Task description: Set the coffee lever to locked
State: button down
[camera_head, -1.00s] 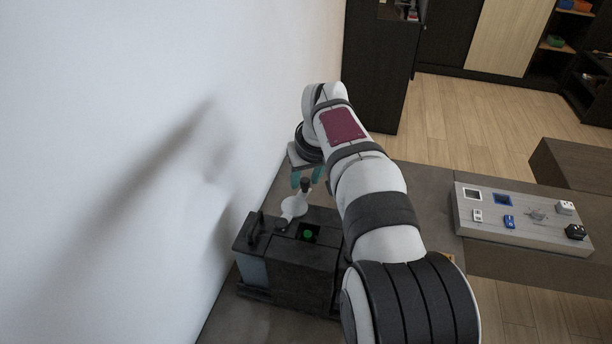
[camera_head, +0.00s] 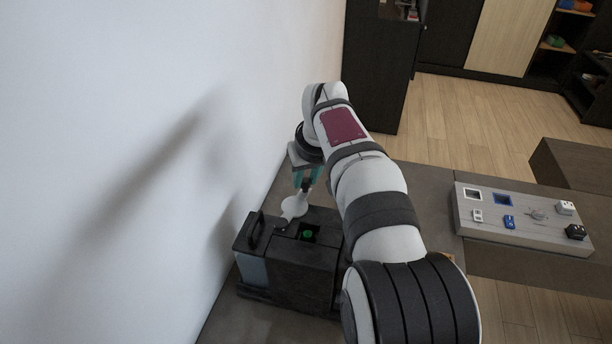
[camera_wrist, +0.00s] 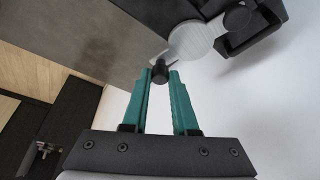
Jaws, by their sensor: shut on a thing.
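The coffee machine (camera_head: 285,268) is a dark box on the counter against the wall, with a green light (camera_head: 308,234) on its top. Its lever (camera_head: 294,207) is a pale round plate with a dark knob, sticking out past the machine's top edge. In the wrist view the lever plate (camera_wrist: 192,43) is silver, and its black knob (camera_wrist: 159,72) sits at the fingertips. My gripper (camera_head: 306,180) has teal fingers, and it also shows in the wrist view (camera_wrist: 163,80). It is shut on the lever knob. The fingers partly hide the knob in the head view.
A grey panel (camera_head: 520,240) with switches and sockets lies on the counter at the right. The white wall (camera_head: 150,120) is close to the left of the machine and gripper. A dark cabinet (camera_head: 375,70) stands behind.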

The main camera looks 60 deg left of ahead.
aim_at(329, 239)
dwell(0.7)
jog(key=shift+w+d+r+m+t, duration=0.1)
jog(key=shift+w+d+m+t, duration=0.1)
jog(key=shift+d+m, duration=0.3)
jog(key=shift+w+d+m+t, duration=0.1)
jog(key=shift+d+m+t, duration=0.15)
jog(key=shift+m, duration=0.35)
jog(key=d+m+t, duration=0.1)
jog(key=d+m, duration=0.1)
jog(key=m, duration=0.1)
jog(key=d+m+t+h, duration=0.1)
jog(key=d+m, duration=0.2)
jog(key=shift+w+h, duration=0.2)
jog(key=shift+h, duration=0.1)
jog(key=d+m, duration=0.1)
jog(key=m, duration=0.1)
jog(key=s+d+m+h, duration=0.1)
jog(key=shift+d+m+t, duration=0.25)
jog(key=shift+d+m, duration=0.1)
jog(key=shift+m, duration=0.05)
jog(key=shift+s+d+m+h, duration=0.45)
jog(key=shift+d+m, duration=0.15)
jog(key=shift+m, duration=0.35)
jog(key=shift+s+d+m+h, duration=0.45)
jog(key=shift+d+m, duration=0.1)
jog(key=shift+m, duration=0.4)
jog(key=c, duration=0.7)
grip_release()
